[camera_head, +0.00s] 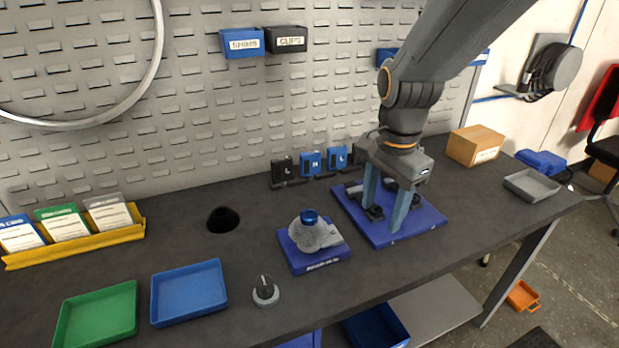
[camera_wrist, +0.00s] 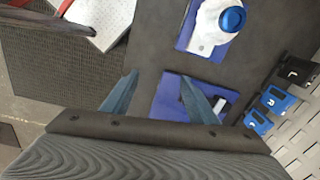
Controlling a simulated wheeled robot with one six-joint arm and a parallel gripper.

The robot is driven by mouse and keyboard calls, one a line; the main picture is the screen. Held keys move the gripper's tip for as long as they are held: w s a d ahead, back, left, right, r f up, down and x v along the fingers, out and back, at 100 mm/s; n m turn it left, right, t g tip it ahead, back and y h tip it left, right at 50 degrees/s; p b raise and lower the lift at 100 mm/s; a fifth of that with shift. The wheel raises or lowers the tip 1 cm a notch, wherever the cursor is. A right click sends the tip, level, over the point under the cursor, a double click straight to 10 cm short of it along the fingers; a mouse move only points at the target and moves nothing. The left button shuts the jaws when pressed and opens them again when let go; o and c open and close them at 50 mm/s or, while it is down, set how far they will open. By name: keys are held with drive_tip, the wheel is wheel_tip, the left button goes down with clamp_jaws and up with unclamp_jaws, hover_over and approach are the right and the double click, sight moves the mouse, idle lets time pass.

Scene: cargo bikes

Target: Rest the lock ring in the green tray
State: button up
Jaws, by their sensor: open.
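The green tray (camera_head: 97,314) lies empty at the front left of the bench. A round blue ring-like part (camera_head: 310,216) sits on top of a pale grey-white body on a blue pad (camera_head: 320,262); in the wrist view this blue part (camera_wrist: 232,19) shows from above. I cannot tell for sure that it is the lock ring. My gripper (camera_head: 381,216) is open, pointing down over another blue pad (camera_head: 415,229) with dark parts on it, to the right of the blue ring-like part. In the wrist view nothing shows between its fingers (camera_wrist: 158,78).
A blue tray (camera_head: 188,292) lies beside the green one. Labelled holders (camera_head: 310,163) line the back. A cardboard box (camera_head: 474,146) stands right.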

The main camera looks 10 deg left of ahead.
sight(309, 214)
drive_tip(key=a+r+m, duration=0.1)
drive_tip(key=a+m, duration=0.2)
drive_tip(key=a, duration=0.2)
drive_tip(key=w+a+r+m, duration=0.1)
drive_tip(key=a+m, duration=0.2)
drive_tip(key=a, duration=0.1)
drive_tip(key=a+r+m, duration=0.2)
drive_tip(key=a, duration=0.3)
drive_tip(key=shift+w+a+r+m+g, duration=0.1)
drive_tip(key=shift+w+a+m+g, duration=0.05)
drive_tip(key=shift+a+m+g, duration=0.2)
drive_tip(key=shift+a, duration=0.15)
drive_tip(key=shift+f+m, duration=0.25)
drive_tip(key=shift+f, duration=0.1)
drive_tip(key=shift+f+p, duration=0.75)
drive_tip(key=shift+f, duration=2.75)
drive_tip(key=shift+c, duration=0.4)
clamp_jaws()
drive_tip(key=shift+r, duration=0.15)
drive_tip(key=shift+r+p, duration=1.9)
drive_tip(key=shift+p, duration=0.05)
